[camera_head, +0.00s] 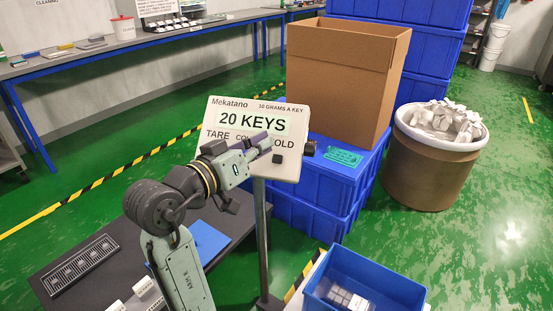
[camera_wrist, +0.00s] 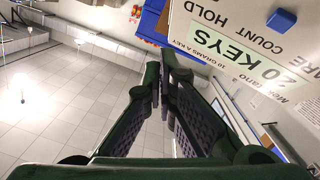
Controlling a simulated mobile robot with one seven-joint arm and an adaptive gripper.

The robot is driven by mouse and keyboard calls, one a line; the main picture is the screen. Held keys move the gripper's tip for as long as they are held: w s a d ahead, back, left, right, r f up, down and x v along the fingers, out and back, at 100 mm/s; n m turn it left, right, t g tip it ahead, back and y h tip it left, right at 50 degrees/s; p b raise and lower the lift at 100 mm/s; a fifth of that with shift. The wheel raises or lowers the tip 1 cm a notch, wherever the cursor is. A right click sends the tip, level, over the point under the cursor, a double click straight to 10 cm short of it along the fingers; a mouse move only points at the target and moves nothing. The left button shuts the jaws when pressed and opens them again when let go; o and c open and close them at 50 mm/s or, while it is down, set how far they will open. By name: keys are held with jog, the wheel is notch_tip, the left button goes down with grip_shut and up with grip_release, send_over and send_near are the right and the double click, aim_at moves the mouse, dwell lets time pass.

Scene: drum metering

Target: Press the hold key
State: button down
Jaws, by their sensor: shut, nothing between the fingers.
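The indicator panel (camera_head: 290,113) reads "20 KEYS" and carries the labels TARE, COUNT and HOLD. A dark square key (camera_head: 277,158) sits below the HOLD label on the panel face. My gripper (camera_head: 264,146) is shut and empty, in front of the panel's lower part. It hides part of the COUNT and HOLD labels; whether it touches the panel I cannot tell. In the wrist view, my gripper (camera_wrist: 164,84) has its fingertips together, and the panel (camera_wrist: 232,38) shows upside down at upper right.
A dark block (camera_head: 309,148) shows at the panel's right edge. Blue crates (camera_head: 335,170) bearing an open cardboard box (camera_head: 340,85) stand behind the panel. A drum of pale parts (camera_head: 430,165) is at right. A blue bin (camera_head: 385,270) is at front right.

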jog(key=w+d+f+b, duration=0.1)
jog(key=w+f+b, duration=0.3)
jog(key=w+f, duration=0.1)
jog(key=shift+w+d+f, duration=0.3)
jog(key=shift+f, duration=0.15)
jog(key=shift+w+f, duration=0.1)
dwell(1.2)
jog(key=shift+w+d+f+b, duration=0.1)
jog(key=shift+w+f+b, duration=0.1)
jog(key=shift+b, duration=0.15)
jog(key=shift+w+f, duration=0.25)
dwell(0.6)
jog(key=shift+r, duration=0.1)
jog(key=shift+s+r+p, duration=0.35)
jog(key=shift+s+r, duration=0.1)
jog(key=shift+s, duration=0.1)
dwell(0.3)
jog(key=s+r+p, duration=0.1)
jog(key=s+a+r+p, duration=0.1)
jog(key=s+r+p, duration=0.1)
jog(key=shift+s+a+r, duration=0.1)
jog(key=shift+s+r, duration=0.1)
jog(key=shift+r, duration=0.05)
dwell(0.3)
